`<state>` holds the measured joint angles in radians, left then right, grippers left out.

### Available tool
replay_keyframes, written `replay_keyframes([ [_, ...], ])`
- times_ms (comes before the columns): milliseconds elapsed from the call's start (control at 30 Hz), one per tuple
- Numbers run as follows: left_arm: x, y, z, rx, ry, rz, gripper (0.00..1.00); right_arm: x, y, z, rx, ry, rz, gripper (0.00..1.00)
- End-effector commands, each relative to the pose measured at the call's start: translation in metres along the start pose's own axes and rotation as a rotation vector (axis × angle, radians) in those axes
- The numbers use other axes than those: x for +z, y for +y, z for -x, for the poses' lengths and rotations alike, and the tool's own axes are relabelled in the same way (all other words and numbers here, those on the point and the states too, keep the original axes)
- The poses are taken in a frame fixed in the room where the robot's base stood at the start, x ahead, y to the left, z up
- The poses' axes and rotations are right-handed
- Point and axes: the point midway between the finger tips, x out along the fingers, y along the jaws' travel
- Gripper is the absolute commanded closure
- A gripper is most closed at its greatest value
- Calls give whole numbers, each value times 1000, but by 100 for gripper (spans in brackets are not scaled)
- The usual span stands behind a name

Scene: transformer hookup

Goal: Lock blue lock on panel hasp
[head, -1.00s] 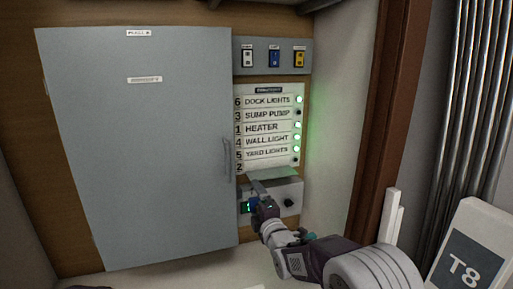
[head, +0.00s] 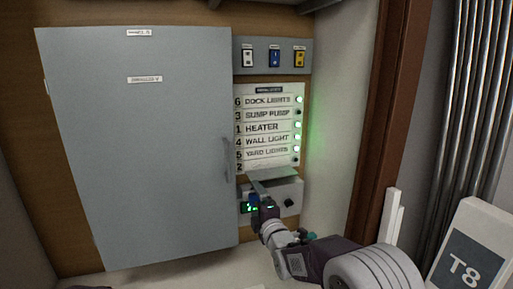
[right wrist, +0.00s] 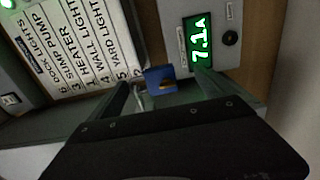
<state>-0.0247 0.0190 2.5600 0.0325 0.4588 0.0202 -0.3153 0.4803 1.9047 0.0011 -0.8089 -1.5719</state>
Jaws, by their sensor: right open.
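The small blue lock (right wrist: 160,79) shows in the right wrist view between and just beyond my right gripper's fingertips. A thin pale metal piece (right wrist: 138,96) is beside it; I cannot tell whether this is its shackle or the hasp. In the head view the blue lock (head: 253,199) is just above my right gripper (head: 262,208), at the lower right edge of the grey panel door (head: 150,150). My right gripper (right wrist: 165,92) is open, its fingers apart on either side of the lock. The hasp is not clearly visible, and I cannot tell whether the shackle is closed. My left gripper is out of view.
A meter box with a green display (right wrist: 199,40) and black knob (right wrist: 230,38) is close to the gripper. A label board (head: 270,128) with lit lamps is above. A strip of white, blue and yellow units (head: 274,57) is higher up. A wall stands right.

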Motion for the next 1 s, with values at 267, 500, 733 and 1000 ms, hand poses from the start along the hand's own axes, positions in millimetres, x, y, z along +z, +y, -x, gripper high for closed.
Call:
replay_keyframes([
  [267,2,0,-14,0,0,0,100,0,0,25,5,0,0,5],
  [500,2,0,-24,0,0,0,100,0,0,49,6,-1,0,5],
  [733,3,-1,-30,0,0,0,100,0,2,67,6,-1,0,5],
  [1000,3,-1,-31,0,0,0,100,0,3,76,6,-1,0,5],
])
